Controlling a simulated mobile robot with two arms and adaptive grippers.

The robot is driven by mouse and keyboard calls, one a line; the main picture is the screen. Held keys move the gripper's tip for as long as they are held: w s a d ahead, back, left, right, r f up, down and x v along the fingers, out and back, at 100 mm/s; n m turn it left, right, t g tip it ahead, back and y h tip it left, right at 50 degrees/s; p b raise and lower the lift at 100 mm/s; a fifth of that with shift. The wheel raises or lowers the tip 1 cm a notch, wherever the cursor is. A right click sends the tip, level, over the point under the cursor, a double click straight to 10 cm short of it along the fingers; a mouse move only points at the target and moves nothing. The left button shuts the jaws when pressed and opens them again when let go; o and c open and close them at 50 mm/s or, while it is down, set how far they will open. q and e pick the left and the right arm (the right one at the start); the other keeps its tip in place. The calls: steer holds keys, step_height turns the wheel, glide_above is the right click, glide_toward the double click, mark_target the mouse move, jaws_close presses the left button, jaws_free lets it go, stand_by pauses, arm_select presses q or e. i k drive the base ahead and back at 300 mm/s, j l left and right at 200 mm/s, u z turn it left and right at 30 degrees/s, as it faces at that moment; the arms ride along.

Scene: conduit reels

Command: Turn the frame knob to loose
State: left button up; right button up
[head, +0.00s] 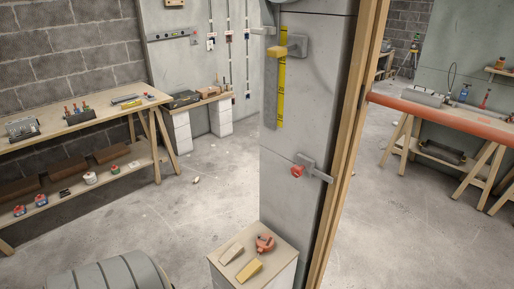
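A red knob (297,171) sits on a small grey bracket (315,171) low on the grey wall pillar (290,205), beside the wooden door frame (348,140). Higher up, a yellow block (278,51) sits on another grey bracket (296,46), over a yellow scale strip (281,95). I cannot tell which setting the red knob is at, and no label is readable. Neither of my grippers is in view.
A white stand (285,279) below the pillar holds two wedges and a red-orange tool (264,243). A workbench (95,117) stands left. An orange-red bar (440,112) crosses the right side. A grey ribbed cylinder (115,275) lies bottom left. The middle floor is mostly clear.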

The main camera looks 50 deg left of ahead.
mark_target(297, 171)
steer(key=u, duration=1.2)
